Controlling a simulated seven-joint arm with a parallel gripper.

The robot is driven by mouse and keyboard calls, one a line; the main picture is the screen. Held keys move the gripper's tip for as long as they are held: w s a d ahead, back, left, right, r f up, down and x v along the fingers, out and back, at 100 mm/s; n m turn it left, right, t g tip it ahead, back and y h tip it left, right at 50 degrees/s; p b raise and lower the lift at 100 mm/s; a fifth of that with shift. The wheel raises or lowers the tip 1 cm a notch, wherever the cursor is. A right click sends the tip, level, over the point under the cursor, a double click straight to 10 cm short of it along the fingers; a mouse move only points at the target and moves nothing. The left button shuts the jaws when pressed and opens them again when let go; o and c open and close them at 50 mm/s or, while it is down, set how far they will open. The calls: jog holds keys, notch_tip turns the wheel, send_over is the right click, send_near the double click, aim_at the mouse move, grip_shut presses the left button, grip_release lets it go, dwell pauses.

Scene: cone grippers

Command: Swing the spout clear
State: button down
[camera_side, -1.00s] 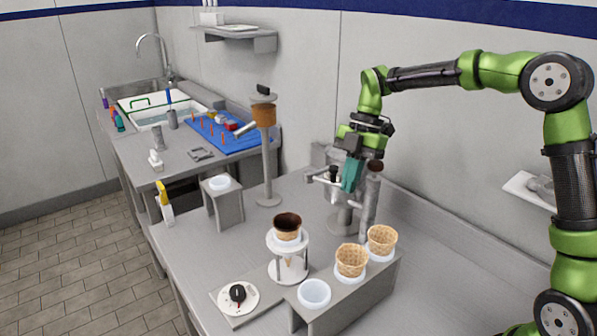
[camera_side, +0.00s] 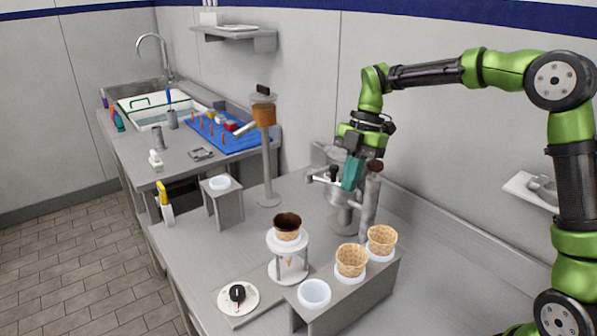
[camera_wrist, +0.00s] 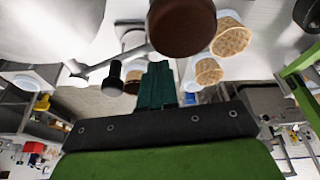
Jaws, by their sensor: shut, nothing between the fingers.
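A grey metal dispenser (camera_side: 341,219) stands against the back wall. Its spout (camera_side: 319,179) points left, with a black knob beside it. In the wrist view the spout (camera_wrist: 98,66) is a grey bar at upper left, with the black knob (camera_wrist: 115,75) below it. My gripper (camera_side: 350,186) has teal fingers, shut and empty, pointing down just right of the knob. In the wrist view its fingertips (camera_wrist: 158,68) lie right of the knob with a small gap. Whether they touch the spout is hidden.
A brown-capped grey column (camera_side: 369,206) stands close right of my gripper. Waffle cups (camera_side: 351,259) sit on a front stand, and a filled cone (camera_side: 287,228) in a holder. A second dispenser (camera_side: 267,160) stands back left. The counter between is clear.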

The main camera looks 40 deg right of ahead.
notch_tip(320, 180, up, 10)
jog(key=shift+w+d, duration=0.2)
jog(key=shift+d, duration=0.05)
dwell(0.4)
